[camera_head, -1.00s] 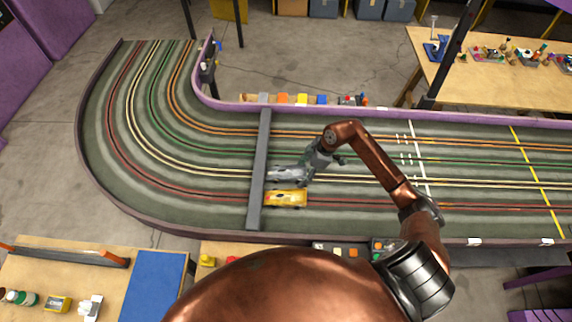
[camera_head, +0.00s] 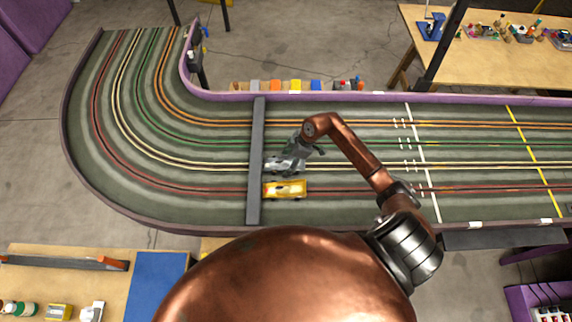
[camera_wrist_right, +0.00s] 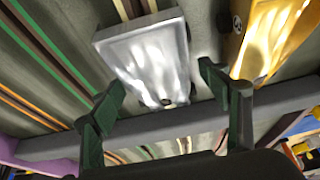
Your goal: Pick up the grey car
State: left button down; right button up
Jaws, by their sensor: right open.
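The grey car (camera_head: 286,164) sits on the track beside the grey crossbar (camera_head: 255,190), just above the yellow car (camera_head: 285,189) in the head view. My right gripper (camera_head: 290,157) is over the grey car and partly covers it. In the right wrist view the grey car (camera_wrist_right: 148,55) is ahead of my right gripper (camera_wrist_right: 160,82), with its near end between the two spread fingers. The fingers are open, and no clear contact shows. The yellow car (camera_wrist_right: 275,35) is close beside the right-hand finger. My left gripper is not in view.
The crossbar (camera_wrist_right: 190,122) spans the track close to the fingers. A purple wall (camera_head: 450,99) edges the far side of the track. Several coloured blocks (camera_head: 295,86) stand beyond it. The track right of my arm is clear.

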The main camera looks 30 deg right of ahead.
jog(key=shift+w+f, duration=0.1)
jog(key=c, duration=0.7)
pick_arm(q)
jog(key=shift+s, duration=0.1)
pick_arm(e)
jog(key=c, duration=0.7)
